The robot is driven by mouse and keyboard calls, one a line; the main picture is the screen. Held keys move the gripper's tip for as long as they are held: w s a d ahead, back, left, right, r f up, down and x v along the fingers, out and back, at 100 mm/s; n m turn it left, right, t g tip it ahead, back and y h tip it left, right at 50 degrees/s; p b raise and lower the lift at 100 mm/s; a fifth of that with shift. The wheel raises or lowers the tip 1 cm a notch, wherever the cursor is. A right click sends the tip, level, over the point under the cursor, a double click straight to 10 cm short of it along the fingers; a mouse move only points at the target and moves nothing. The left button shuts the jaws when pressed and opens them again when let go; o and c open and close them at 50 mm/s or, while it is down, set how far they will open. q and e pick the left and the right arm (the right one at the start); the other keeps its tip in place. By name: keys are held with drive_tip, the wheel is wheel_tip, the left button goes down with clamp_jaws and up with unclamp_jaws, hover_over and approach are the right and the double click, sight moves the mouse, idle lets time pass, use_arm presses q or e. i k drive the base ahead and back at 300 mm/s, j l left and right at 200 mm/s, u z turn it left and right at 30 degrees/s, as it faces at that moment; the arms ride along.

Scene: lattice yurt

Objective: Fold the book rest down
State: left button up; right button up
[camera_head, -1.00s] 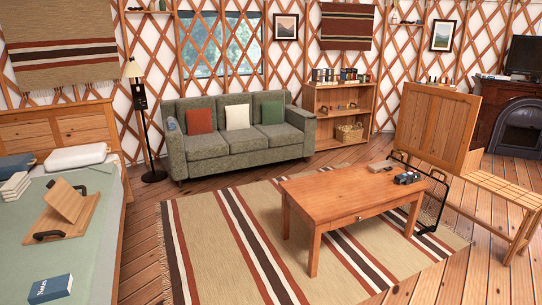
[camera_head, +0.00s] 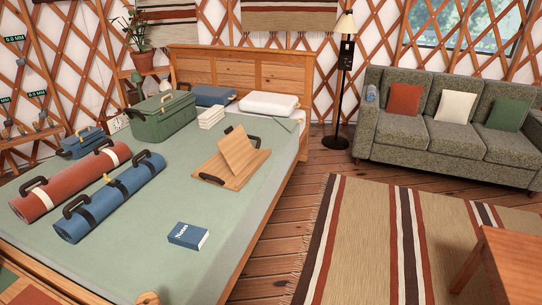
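The wooden book rest (camera_head: 238,160) lies on the right half of the bed. Its base board is flat on the green cover, and its back panel stands up at a slant. Dark handles show at its near-left end and its far side. Neither of my grippers is in view.
On the green bed (camera_head: 140,254) lie a blue notes book (camera_head: 188,236), a red roll (camera_head: 70,182), a blue roll (camera_head: 110,196), a green box (camera_head: 162,115) and a stack of white books (camera_head: 211,117). The striped rug (camera_head: 440,240) and wooden table (camera_head: 515,262) are at right.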

sight(236, 147)
drive_tip(key=i+l+u, duration=0.35)
drive_tip(key=i+l, duration=0.25)
drive_tip(key=i, duration=0.2)
drive_tip(key=i+l+z, duration=0.1)
drive_tip(key=i+l, duration=0.15)
drive_tip(key=i, duration=0.2)
drive_tip(key=i+l, duration=0.2)
drive_tip(key=i, duration=0.25)
drive_tip(key=i+l+z, duration=0.1)
drive_tip(key=i, duration=0.35)
drive_tip(key=i+l, duration=0.25)
drive_tip(key=i, duration=0.2)
